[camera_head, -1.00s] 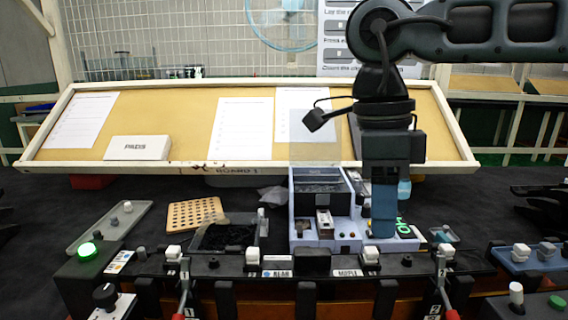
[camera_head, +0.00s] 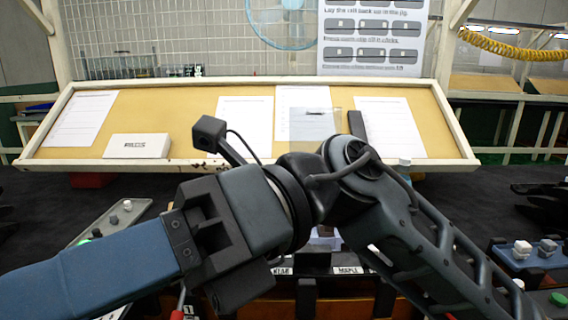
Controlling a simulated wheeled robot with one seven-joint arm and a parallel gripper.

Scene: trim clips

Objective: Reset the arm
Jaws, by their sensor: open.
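Only one finger shows clearly; the gap between the fingers is not visible. I see nothing held. My arm is folded, with its dark links rising from the lower right to a bend near the middle. The arm hides most of the bench front.
A tilted tan board (camera_head: 190,112) with paper sheets and a white box (camera_head: 137,146) stands behind the black bench (camera_head: 30,215). A grey tray (camera_head: 120,222) shows at left, a blue-grey tray (camera_head: 525,262) at right. Labels (camera_head: 348,270) show below the arm.

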